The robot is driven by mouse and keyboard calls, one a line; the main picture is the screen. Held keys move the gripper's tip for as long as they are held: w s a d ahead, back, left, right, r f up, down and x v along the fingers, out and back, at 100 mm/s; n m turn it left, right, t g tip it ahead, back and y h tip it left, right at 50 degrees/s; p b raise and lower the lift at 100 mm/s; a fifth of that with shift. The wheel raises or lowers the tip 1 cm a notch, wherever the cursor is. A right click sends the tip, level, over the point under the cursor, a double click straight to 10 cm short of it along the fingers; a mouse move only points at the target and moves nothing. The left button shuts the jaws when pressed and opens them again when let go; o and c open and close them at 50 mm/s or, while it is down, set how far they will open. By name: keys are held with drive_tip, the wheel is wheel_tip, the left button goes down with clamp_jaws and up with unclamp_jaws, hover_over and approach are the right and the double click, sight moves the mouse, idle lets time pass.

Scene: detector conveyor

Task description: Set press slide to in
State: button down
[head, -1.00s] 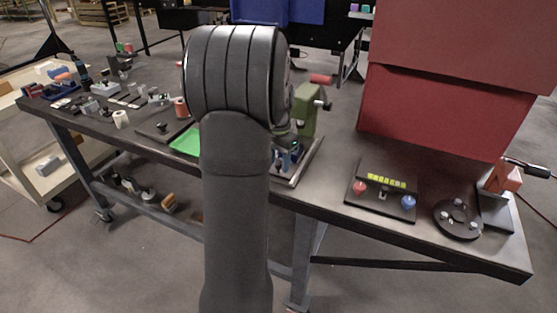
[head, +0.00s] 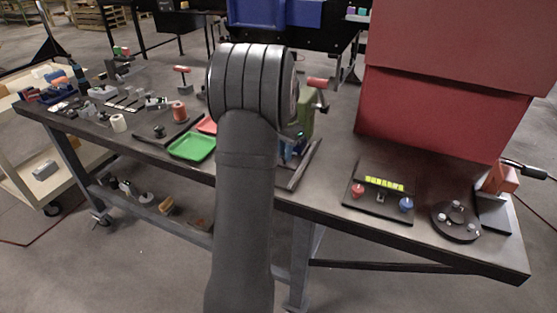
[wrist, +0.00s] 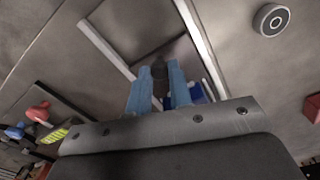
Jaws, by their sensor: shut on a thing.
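The green press (head: 307,118) with its red handle (head: 318,83) stands behind my arm in the head view. Its base (head: 306,168) is partly hidden by the arm. In the wrist view, two light rails (wrist: 104,46) flank a dark flat surface. The blue fingers of my gripper (wrist: 159,82) are between the rails. They are shut on a small dark knob (wrist: 159,70), which looks like the press slide's knob. A darker blue piece (wrist: 196,92) shows beside the right finger. The slide itself is mostly hidden, so its exact position cannot be told.
A green tray (head: 192,147) lies left of my arm. A panel (head: 380,200) with red and blue knobs and a round black fixture (head: 456,221) stand to the right. A large red cabinet (head: 435,115) rises behind them.

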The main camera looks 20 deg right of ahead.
drive_tip(key=shift+w+d+r, duration=0.1)
drive_tip(key=shift+w+d, duration=0.85)
drive_tip(key=shift+w, duration=0.05)
drive_tip(key=c, duration=1.3)
unclamp_jaws()
drive_tip(key=shift+w+d, duration=0.1)
drive_tip(key=shift+c, duration=0.2)
drive_tip(key=shift+o, duration=0.2)
wheel_tip(320, 180, up, 7)
drive_tip(key=shift+r, duration=0.2)
